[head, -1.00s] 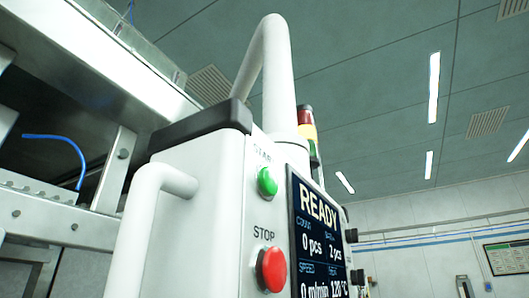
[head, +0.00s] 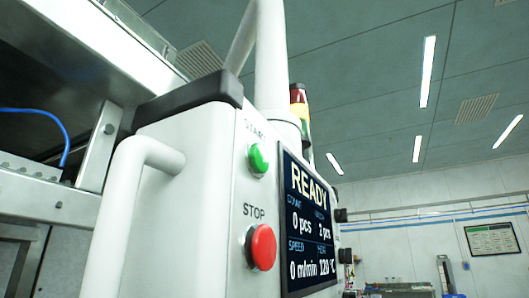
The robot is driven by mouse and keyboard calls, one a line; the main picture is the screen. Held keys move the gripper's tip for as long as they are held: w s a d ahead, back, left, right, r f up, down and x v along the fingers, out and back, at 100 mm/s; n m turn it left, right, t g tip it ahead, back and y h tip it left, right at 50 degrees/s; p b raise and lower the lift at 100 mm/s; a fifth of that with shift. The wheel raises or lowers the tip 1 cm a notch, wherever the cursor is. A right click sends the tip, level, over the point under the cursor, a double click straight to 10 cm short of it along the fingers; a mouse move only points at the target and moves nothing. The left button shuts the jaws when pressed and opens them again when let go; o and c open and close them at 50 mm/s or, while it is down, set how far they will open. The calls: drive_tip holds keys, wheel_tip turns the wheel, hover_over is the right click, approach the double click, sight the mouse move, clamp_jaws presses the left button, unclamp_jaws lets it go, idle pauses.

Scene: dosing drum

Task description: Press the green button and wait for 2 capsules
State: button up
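The green START button (head: 258,158) sits on the face of a white control box, near the middle of the head view. The red STOP button (head: 262,247) is below it. To their right a dark screen (head: 308,225) reads READY, count 0 pcs, a second field 2 pcs, speed 0 m/min and 120 °C. No capsules are in view. My gripper is not in view, and nothing touches the green button.
A white tubular handle (head: 125,205) sticks out left of the buttons. A thick white pipe (head: 271,70) rises from the box, with a red, yellow and green signal light (head: 299,108) beside it. Metal machine framing (head: 45,198) with a blue hose fills the left.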

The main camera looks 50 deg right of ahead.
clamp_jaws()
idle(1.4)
